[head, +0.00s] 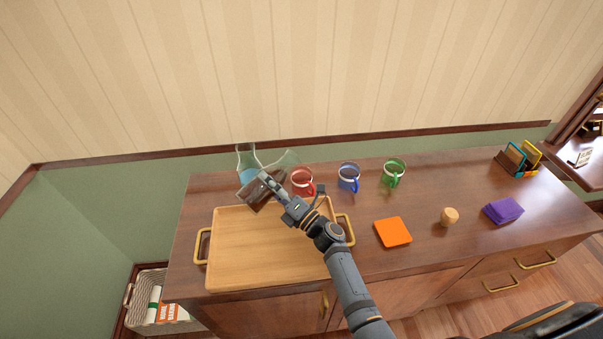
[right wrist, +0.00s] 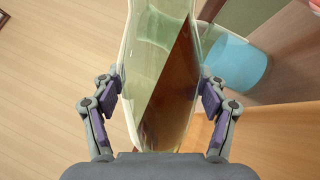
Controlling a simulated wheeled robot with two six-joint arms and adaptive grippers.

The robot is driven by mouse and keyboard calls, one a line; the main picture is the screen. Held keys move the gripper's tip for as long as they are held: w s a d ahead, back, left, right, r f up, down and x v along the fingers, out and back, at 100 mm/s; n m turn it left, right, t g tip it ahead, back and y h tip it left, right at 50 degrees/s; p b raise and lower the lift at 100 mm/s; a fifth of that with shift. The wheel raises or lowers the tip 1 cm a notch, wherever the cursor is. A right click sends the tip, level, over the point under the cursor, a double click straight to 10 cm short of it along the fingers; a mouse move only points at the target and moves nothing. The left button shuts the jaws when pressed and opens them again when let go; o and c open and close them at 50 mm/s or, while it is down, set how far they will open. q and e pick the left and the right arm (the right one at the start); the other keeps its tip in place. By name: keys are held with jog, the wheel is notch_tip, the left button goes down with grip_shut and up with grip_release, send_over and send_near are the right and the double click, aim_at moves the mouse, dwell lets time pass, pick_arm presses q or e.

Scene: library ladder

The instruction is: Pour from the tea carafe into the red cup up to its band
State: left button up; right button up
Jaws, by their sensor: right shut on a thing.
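The tea carafe (head: 259,194) is clear glass with brown tea in it. My right gripper (head: 270,184) is shut on it above the back of the tray. The carafe is tilted, its mouth leaning right towards the red cup (head: 302,184). In the right wrist view the carafe (right wrist: 165,85) stands between the two fingers of the right gripper (right wrist: 161,92), and the tea surface slants across the glass. The red cup is see-through with a pale band and stands on the cabinet top; its fill level cannot be made out. My left gripper is not in view.
A carafe of blue liquid (head: 246,172) stands just behind the held one. A blue cup (head: 348,180) and a green cup (head: 393,172) stand right of the red one. The wooden tray (head: 255,255) is empty. An orange square (head: 392,232) lies in front of the cups.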

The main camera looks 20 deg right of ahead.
jog(key=shift+w+d+r+m+t+h+p, duration=0.15)
jog(key=shift+d+m+t+h+p, duration=0.1)
jog(key=shift+m, duration=0.45)
jog(key=shift+w+d+r+m+t+h+p, duration=0.15)
jog(key=shift+d+m+p, duration=0.1)
jog(key=shift+m, duration=0.45)
dwell(2.8)
